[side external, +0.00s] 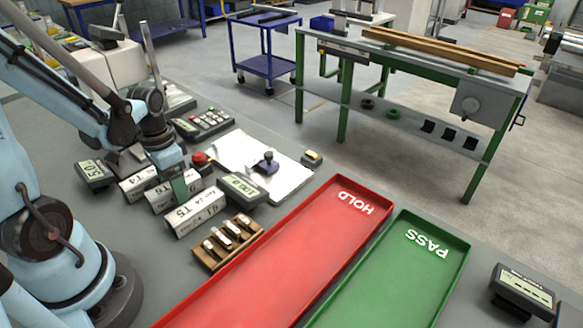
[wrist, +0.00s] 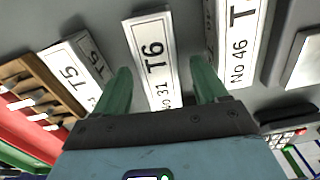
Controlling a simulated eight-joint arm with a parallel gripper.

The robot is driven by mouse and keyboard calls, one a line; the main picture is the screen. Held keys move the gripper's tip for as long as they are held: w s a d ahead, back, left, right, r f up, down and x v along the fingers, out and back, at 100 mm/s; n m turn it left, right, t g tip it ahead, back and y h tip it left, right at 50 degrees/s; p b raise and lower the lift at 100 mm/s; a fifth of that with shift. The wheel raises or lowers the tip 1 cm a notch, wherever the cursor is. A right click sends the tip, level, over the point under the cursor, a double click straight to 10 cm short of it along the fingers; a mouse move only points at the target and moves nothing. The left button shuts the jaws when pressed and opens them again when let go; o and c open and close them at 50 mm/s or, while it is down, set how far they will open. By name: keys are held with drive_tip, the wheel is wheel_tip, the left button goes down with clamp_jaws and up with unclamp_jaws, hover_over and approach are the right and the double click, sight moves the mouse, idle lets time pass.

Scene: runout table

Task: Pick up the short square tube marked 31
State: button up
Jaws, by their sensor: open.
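The tube marked 31 (wrist: 153,62) is a short white square tube that also reads T6. It lies on the grey table in the middle of the wrist view, between my two green fingers, with a gap on each side. My gripper (wrist: 160,85) is open and empty over it. In the side external view the T6 tube (side external: 158,200) lies between two similar tubes, partly hidden by my gripper (side external: 182,188). The T5 tube (side external: 196,213) is on its near side. The other neighbour is marked No 46 (wrist: 238,45) in the wrist view.
A wooden rack (side external: 205,260) with several metal pieces stands near the T5 tube. The red HOLD tray (side external: 290,215) and green PASS tray (side external: 400,222) lie to the right. Display boxes (side external: 243,190), a red button (side external: 200,158) and a keypad (side external: 207,124) stand close around the tubes.

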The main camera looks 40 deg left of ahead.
drive_tip(key=shift+f, duration=0.55)
drive_tip(key=c, duration=1.1)
drive_tip(key=shift+r, duration=0.2)
drive_tip(key=shift+c, duration=0.2)
